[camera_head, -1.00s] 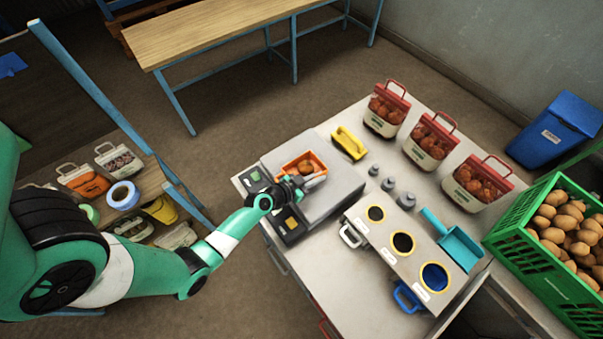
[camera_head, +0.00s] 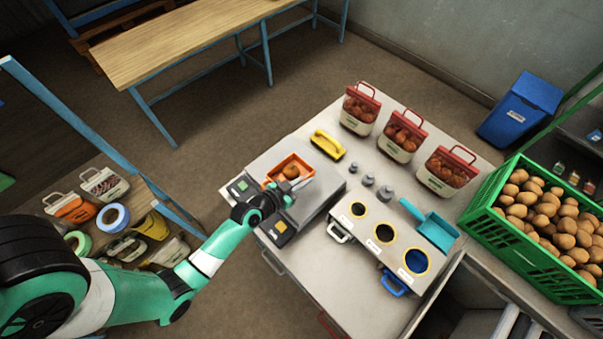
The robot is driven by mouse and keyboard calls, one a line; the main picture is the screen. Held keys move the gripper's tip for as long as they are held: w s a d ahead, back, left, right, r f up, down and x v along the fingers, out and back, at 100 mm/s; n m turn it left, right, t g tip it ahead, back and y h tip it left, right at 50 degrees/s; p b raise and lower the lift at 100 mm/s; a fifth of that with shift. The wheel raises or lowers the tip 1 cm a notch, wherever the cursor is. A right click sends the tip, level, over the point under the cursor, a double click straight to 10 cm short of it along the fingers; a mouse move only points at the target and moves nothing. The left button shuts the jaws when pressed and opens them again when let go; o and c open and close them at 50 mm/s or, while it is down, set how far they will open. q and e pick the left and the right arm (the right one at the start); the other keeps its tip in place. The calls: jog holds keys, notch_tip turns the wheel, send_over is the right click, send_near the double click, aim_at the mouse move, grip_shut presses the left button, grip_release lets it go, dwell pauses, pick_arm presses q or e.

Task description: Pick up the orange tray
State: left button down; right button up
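The orange tray (camera_head: 308,168) is a small open tray with a brown potato (camera_head: 291,171) in it. It sits on the flat grey top of a scale (camera_head: 318,192) on the workbench. My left gripper (camera_head: 302,184) is at the near edge of the tray, its fingers pointing right. The fingers are small and overlap the tray's near side. I cannot tell whether they are open or shut, or whether they touch the tray. My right gripper is not in view.
A yellow tray (camera_head: 327,145) and grey weights (camera_head: 368,180) stand behind and right of the scale. A box with three round holes (camera_head: 400,225), a blue scoop (camera_head: 438,231), three bags (camera_head: 398,136) and a green potato crate (camera_head: 530,250) lie further right.

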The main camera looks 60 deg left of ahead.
pick_arm(q)
jog(key=s+d+r, duration=0.2)
jog(key=d+r, duration=0.4)
jog(key=d, duration=0.4)
jog(key=shift+d+p, duration=0.2)
jog(key=shift+p, duration=0.2)
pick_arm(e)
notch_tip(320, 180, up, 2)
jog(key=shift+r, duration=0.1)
